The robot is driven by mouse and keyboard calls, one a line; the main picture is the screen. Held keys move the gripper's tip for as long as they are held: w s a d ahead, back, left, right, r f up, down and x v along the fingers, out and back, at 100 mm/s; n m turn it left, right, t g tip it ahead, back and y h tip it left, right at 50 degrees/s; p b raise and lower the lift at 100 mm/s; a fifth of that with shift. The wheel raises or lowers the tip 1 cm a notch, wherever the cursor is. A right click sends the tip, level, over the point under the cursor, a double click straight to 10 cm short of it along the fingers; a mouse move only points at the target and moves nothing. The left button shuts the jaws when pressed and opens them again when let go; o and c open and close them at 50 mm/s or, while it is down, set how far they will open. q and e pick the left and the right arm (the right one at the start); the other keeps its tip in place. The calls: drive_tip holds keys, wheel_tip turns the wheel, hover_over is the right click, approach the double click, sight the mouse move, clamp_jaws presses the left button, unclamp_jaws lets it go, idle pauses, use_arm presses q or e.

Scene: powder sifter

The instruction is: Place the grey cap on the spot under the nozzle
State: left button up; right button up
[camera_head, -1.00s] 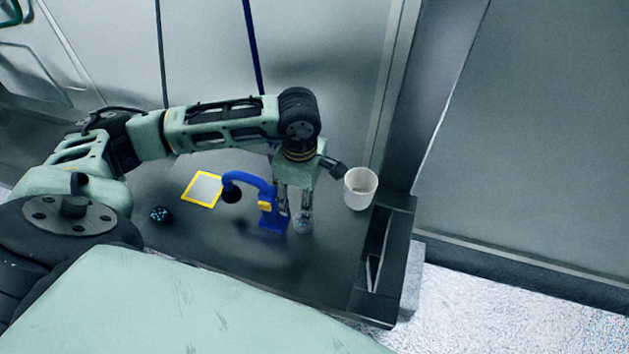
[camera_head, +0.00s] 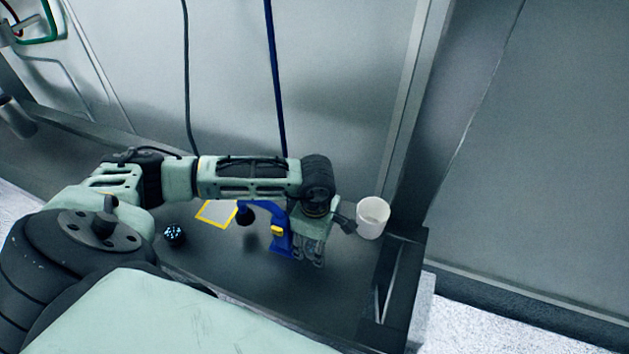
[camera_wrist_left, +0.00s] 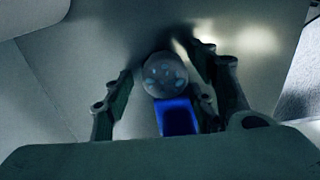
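The grey cap (camera_wrist_left: 164,74) is a round, pale disc with bluish spots in the left wrist view, beside the blue stand (camera_wrist_left: 178,117). In the head view the gripper mostly hides the cap. My left gripper (camera_head: 310,260) points down just right of the blue stand (camera_head: 282,245). In the wrist view its fingers (camera_wrist_left: 166,70) are apart, on either side of the cap, with gaps visible; I see no grip on it. The stand's arm curves left to a dark nozzle (camera_head: 247,217) above the table. The spot under it is not clearly visible. My right gripper is out of view.
A white cup (camera_head: 373,217) stands close right of my left gripper. A yellow-framed pale square (camera_head: 216,213) lies behind and left of the nozzle. A dark round object with light blue dots (camera_head: 174,233) sits farther left. The dark table (camera_head: 250,275) is clear in front.

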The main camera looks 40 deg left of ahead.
use_arm(q)
drive_tip(key=c, duration=1.1)
drive_tip(key=shift+o, duration=0.2)
drive_tip(key=shift+r+p, duration=0.4)
drive_tip(key=shift+r, duration=0.2)
drive_tip(key=r+p, duration=0.1)
drive_tip(key=r, duration=0.1)
drive_tip(key=d+r+p, duration=0.1)
drive_tip(key=r, duration=0.1)
drive_tip(key=s+d+r+p, duration=0.2)
drive_tip(key=d+r+p, duration=0.3)
drive_tip(key=d, duration=0.6)
drive_tip(key=a+r+m, duration=0.2)
drive_tip(key=r+m, duration=0.7)
drive_tip(key=m, duration=0.1)
drive_tip(key=s+a+r+m+b, duration=0.1)
drive_tip(key=a+r+m, duration=0.2)
drive_tip(key=r+m, duration=0.5)
drive_tip(key=shift+s+a+r+m, duration=0.2)
drive_tip(key=shift+a+r+m, duration=0.15)
drive_tip(key=shift+m, duration=0.95)
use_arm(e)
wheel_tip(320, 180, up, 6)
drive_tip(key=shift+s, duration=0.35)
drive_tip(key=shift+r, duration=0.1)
